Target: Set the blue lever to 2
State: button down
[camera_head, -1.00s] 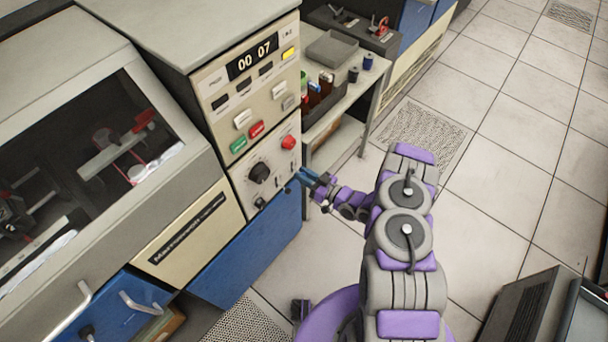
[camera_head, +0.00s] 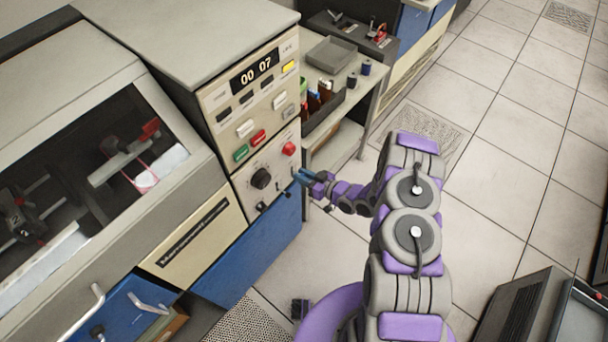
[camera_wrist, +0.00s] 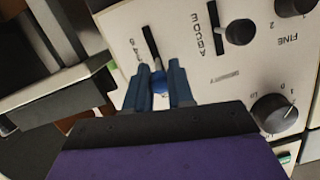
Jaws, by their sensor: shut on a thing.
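The blue lever (camera_wrist: 159,87) shows as a small blue knob between my fingertips in the wrist view. My gripper (camera_wrist: 161,80) is shut on it, with one dark blue finger on each side. The lever's dark slot (camera_wrist: 151,45) runs away from the fingers, with small marks beside it that I cannot read clearly. In the head view my gripper (camera_head: 303,177) is at the right edge of the cream control panel (camera_head: 226,103), below the red knob (camera_head: 289,148). The lever is hidden there.
Close by are a second slot with a black-knobbed lever (camera_wrist: 238,32) and a round black dial (camera_wrist: 278,114). In the head view a larger black knob (camera_head: 261,178) sits left of my gripper. A side table (camera_head: 352,98) stands behind.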

jog(key=c, duration=1)
grip_release()
jog(key=shift+w+a, duration=0.1)
jog(key=shift+a, duration=0.05)
jog(key=p+v, duration=0.2)
jog(key=v, duration=1.5)
jog(key=shift+r, duration=0.2)
